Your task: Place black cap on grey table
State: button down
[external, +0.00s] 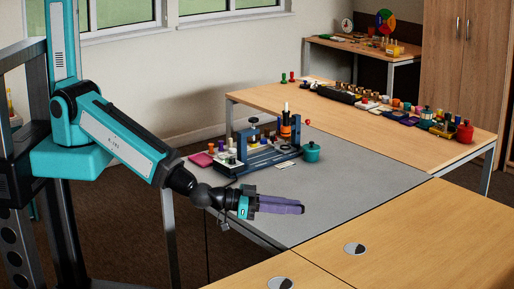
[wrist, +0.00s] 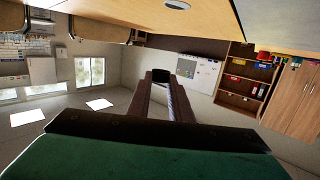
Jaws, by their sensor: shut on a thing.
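My gripper (external: 299,208) shows in the external view with its purple fingers pointing right, in front of the grey table (external: 365,180) near its front left edge. In the wrist view the two fingers run forward, and a small black cap (wrist: 162,75) sits between their tips. The gripper is shut on it. The cap cannot be made out in the external view. The height of the gripper over the table is hard to judge.
A blue rack (external: 268,155) with small parts stands on the grey table's far left, with a teal pot (external: 312,152) beside it. A pink item (external: 200,159) lies further left. The grey table's middle and right are clear. Several colored items line the wooden table (external: 285,98) behind.

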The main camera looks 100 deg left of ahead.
jog(key=s+a+f+m+h+p, duration=0.1)
jog(key=s+f+p, duration=0.3)
jog(key=s+f, duration=0.4)
jog(key=shift+a+f+h, duration=0.4)
jog(key=shift+a+f, duration=0.35)
jog(key=shift+f, duration=0.15)
